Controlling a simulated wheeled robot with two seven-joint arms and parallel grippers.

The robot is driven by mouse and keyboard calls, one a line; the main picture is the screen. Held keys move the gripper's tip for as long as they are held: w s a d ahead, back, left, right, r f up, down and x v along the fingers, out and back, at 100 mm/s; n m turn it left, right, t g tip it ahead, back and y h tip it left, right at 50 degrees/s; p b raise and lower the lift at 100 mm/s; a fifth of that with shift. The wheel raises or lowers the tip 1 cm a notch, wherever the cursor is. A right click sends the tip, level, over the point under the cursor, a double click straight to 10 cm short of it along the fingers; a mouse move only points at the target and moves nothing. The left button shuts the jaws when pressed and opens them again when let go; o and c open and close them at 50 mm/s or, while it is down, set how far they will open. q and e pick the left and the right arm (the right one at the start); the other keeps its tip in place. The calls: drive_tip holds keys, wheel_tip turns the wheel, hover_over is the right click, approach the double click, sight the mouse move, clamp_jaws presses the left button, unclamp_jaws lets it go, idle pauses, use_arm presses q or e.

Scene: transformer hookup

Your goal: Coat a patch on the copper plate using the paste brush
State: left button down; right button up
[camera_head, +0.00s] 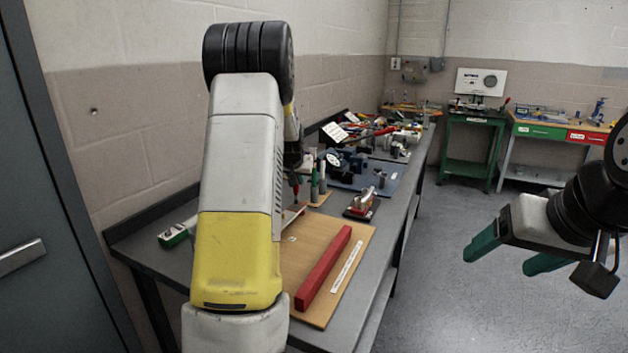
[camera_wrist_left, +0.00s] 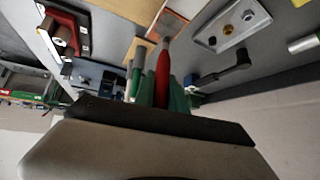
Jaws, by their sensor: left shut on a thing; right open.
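In the left wrist view my left gripper (camera_wrist_left: 162,90), with green fingers, is shut on a red-handled tool, which looks like the paste brush (camera_wrist_left: 162,68). Its far end points towards an orange-edged flat square (camera_wrist_left: 168,22), possibly the copper plate. I cannot tell whether the tip touches it. In the head view my left arm hides most of this area, and only a small red part of the brush (camera_head: 296,190) shows. My right gripper (camera_head: 507,255) is open and empty over the floor at the right, away from the bench.
The grey bench (camera_head: 360,305) carries a wooden board (camera_head: 318,247) with a red bar (camera_head: 323,268). Green-handled tools (camera_wrist_left: 136,70) stand close beside the brush.

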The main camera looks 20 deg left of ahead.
use_arm(q)
drive_tip(key=shift+w+d, duration=0.1)
drive_tip(key=shift+w, duration=0.25)
drive_tip(key=shift+r, duration=2)
drive_tip(key=shift+f, duration=0.1)
drive_tip(key=f, duration=0.1)
drive_tip(key=d+f, duration=0.1)
drive_tip(key=f, duration=0.1)
drive_tip(key=shift+s+d, duration=0.2)
drive_tip(key=shift+s, duration=0.2)
drive_tip(key=shift+f, duration=0.4)
